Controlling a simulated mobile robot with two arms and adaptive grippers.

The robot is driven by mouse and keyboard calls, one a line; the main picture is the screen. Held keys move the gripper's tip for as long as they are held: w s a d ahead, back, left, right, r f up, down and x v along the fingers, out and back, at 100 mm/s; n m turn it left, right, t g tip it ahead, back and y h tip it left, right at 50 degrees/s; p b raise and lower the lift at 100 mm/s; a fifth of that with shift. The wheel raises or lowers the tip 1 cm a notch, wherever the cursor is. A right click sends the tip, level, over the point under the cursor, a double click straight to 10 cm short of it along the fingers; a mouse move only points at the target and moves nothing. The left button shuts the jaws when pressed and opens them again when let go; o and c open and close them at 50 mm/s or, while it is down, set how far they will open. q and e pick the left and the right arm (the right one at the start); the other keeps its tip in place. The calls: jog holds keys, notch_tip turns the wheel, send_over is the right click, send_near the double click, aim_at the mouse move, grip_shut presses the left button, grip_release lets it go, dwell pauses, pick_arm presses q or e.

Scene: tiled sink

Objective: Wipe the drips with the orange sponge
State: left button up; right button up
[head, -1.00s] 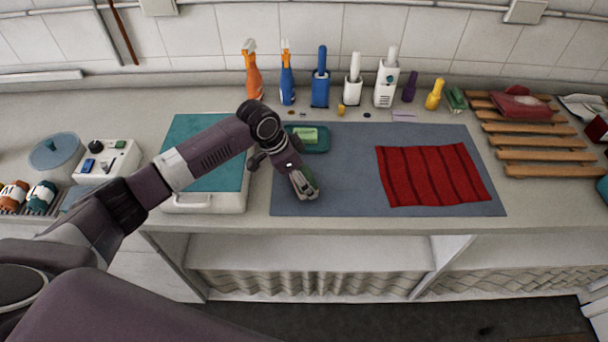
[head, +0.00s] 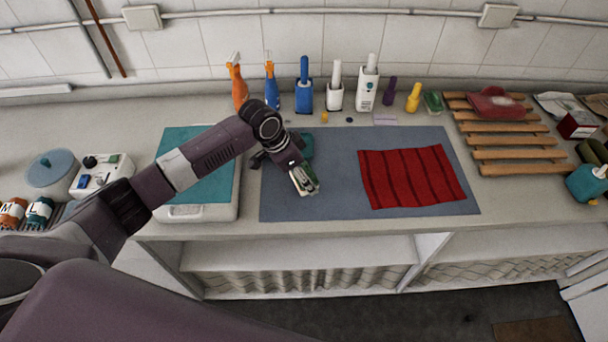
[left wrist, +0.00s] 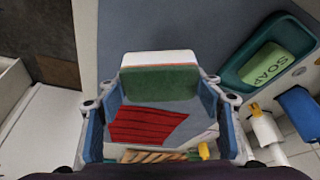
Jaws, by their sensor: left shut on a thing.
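My left gripper (head: 304,180) is shut on a block with a green face and a white layer (left wrist: 160,83), held above the blue-grey mat (head: 240,0). In the left wrist view the block sits between the blue finger pads of the gripper (left wrist: 163,100). I cannot make out any drips on the mat. The right gripper is not in view.
A red striped cloth (head: 412,177) lies on the mat's right. A soap dish (left wrist: 240,72) with green soap (left wrist: 268,64) is close behind the gripper. Bottles, including an orange spray bottle (head: 238,88), line the wall. A wooden rack (head: 510,140) stands right.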

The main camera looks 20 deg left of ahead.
pick_arm(q)
jog(key=shift+w+d+r+p, duration=0.1)
jog(key=shift+r+p, duration=0.05)
jog(key=shift+r, duration=0.45)
jog(key=shift+w+d+r+p, duration=0.1)
jog(key=shift+r+p, duration=0.05)
jog(key=shift+r, duration=0.45)
jog(key=shift+s+a+r, duration=0.15)
jog(key=shift+s+r, duration=0.1)
jog(key=shift+r, duration=0.15)
jog(key=shift+w+f, duration=0.1)
jog(key=shift+w, duration=0.05)
